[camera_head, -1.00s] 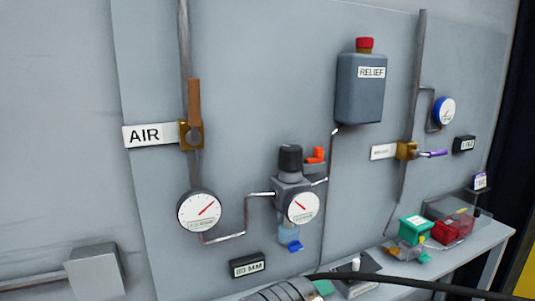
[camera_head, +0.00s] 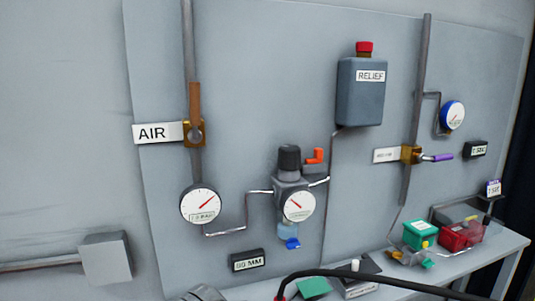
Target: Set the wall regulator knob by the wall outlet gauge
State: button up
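The wall regulator (camera_head: 293,186) is mounted on the grey panel, with a black ribbed knob (camera_head: 289,158) on top. A round white gauge (camera_head: 299,205) sits on its front; its red needle points to the upper left. A second gauge (camera_head: 201,204) hangs left of it on the pipe, its red needle pointing to the upper right. A blue-rimmed gauge (camera_head: 452,116) is at the right; its scale is too small to read. No label names the outlet gauge legibly. My gripper is not in view; only a rounded metal part, probably of my arm, shows at the bottom edge.
A grey RELIEF box (camera_head: 361,91) hangs above right. A bench (camera_head: 480,253) with green and red boxes is at lower right. A black cable (camera_head: 380,281) crosses the bottom. The panel directly above the knob is clear.

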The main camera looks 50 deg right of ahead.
aim_at(289, 155)
jog(key=u, duration=1)
jog(key=k, duration=1.65)
jog(key=z, duration=0.85)
jog(key=i, duration=0.8)
